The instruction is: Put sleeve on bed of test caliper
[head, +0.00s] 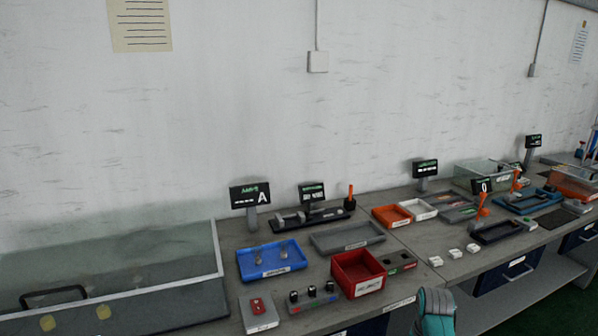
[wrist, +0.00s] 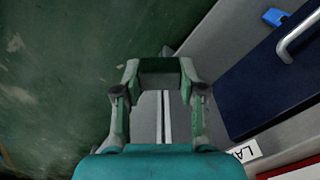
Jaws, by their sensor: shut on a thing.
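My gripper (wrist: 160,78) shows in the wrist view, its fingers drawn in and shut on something. The held thing is mostly hidden behind the fingers; only a small grey bit (wrist: 167,50) shows beyond them, and I cannot tell its shape. In the head view, a dark bench device (head: 312,218) with grey blocks, a small display and an orange knob looks like the test caliper. Its bed is too small to make out. My gripper is in front of the bench, away from this device. Only a teal part of my arm shows at the head view's bottom edge.
A blue tray (head: 243,268) with small metal parts, an empty grey tray (head: 345,238) and a red bin (head: 345,286) stand before the device. A glass-walled tank (head: 110,264) is at left. Blue drawers (wrist: 262,86) with metal handles are under the bench; green floor is clear.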

